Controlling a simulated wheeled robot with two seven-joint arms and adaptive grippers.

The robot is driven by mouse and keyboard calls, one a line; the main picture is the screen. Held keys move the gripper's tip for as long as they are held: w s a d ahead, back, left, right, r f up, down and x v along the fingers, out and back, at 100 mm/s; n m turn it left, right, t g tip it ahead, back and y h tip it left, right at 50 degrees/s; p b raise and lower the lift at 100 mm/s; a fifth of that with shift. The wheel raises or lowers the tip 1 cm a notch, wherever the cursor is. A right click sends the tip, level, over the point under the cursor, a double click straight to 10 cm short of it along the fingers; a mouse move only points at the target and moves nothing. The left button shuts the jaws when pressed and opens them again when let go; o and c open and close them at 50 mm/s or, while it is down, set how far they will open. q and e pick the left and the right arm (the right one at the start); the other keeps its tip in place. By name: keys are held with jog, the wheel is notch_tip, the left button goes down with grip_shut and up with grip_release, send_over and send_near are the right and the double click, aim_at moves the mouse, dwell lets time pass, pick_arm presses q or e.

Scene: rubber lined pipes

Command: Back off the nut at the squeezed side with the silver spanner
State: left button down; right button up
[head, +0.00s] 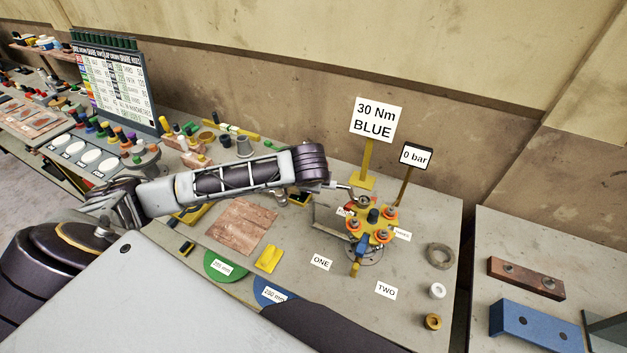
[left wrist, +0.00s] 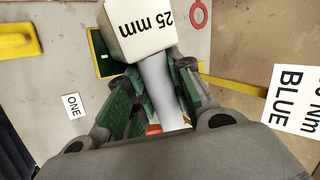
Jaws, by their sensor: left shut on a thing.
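My left gripper (head: 340,187) reaches in from the left, above the back left of the yellow flange. In the left wrist view its green-padded fingers (left wrist: 155,105) are shut on a silver spanner (left wrist: 158,80), with a white block marked 25 mm (left wrist: 140,28) at the far end of the visible shank. The spanner's working end is hidden in that view. The yellow flange (head: 371,238) carries several orange-collared studs with nuts around a dark centre. A silver round end (head: 363,201) shows at its back stud; I cannot tell whether it is seated. My right gripper is not seen.
Signs read 30 Nm BLUE (head: 374,120) and 0 bar (head: 416,156), on posts behind the flange. Cards ONE (head: 321,262) and TWO (head: 386,290) lie in front. A grey ring (head: 440,254) and small white ring (head: 437,290) lie right. A brown sheet (head: 241,227) lies left.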

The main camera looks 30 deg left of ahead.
pick_arm(q)
jog(key=shift+s+d+n, duration=0.15)
jog(key=shift+s+n, duration=0.15)
jog(key=shift+s, duration=0.1)
